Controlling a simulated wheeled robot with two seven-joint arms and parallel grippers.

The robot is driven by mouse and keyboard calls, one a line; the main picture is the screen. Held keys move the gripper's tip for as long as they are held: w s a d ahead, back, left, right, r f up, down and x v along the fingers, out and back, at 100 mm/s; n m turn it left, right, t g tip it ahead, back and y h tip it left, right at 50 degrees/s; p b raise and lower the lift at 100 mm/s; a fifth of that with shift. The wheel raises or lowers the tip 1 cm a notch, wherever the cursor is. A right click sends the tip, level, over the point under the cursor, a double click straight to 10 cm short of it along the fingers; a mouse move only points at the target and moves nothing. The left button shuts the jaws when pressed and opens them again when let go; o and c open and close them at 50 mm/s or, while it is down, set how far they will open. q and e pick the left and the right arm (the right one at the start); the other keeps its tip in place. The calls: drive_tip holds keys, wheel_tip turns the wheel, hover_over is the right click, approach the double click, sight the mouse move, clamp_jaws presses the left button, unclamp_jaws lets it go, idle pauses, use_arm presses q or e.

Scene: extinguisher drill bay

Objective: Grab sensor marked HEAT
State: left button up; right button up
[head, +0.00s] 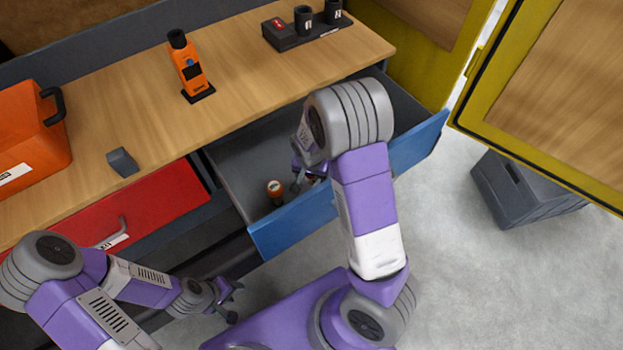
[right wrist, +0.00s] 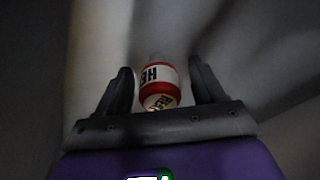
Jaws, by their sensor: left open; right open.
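A small sensor (head: 275,189) with an orange-red body and a pale band is in the open blue-fronted drawer (head: 225,165). In the right wrist view, a red and white sensor (right wrist: 158,86) shows "HE" on its band, the rest turned out of sight, and part of a label on its near end. It appears to be the same one. My right gripper (head: 307,178) is inside the drawer, just right of the sensor. Its open fingers (right wrist: 163,92) show on either side of the sensor, with gaps. My left gripper (head: 229,300) is open and empty, low in front of the drawers.
The bench holds an orange handheld device (head: 190,70), a black holder (head: 285,35) with black cylinders, a grey block (head: 122,162) and an orange bin (head: 30,130). A yellow-framed panel (head: 480,60) and grey crate (head: 520,190) stand right.

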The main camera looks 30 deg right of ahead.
drive_tip(key=shift+r, duration=0.1)
drive_tip(key=c, duration=1.1)
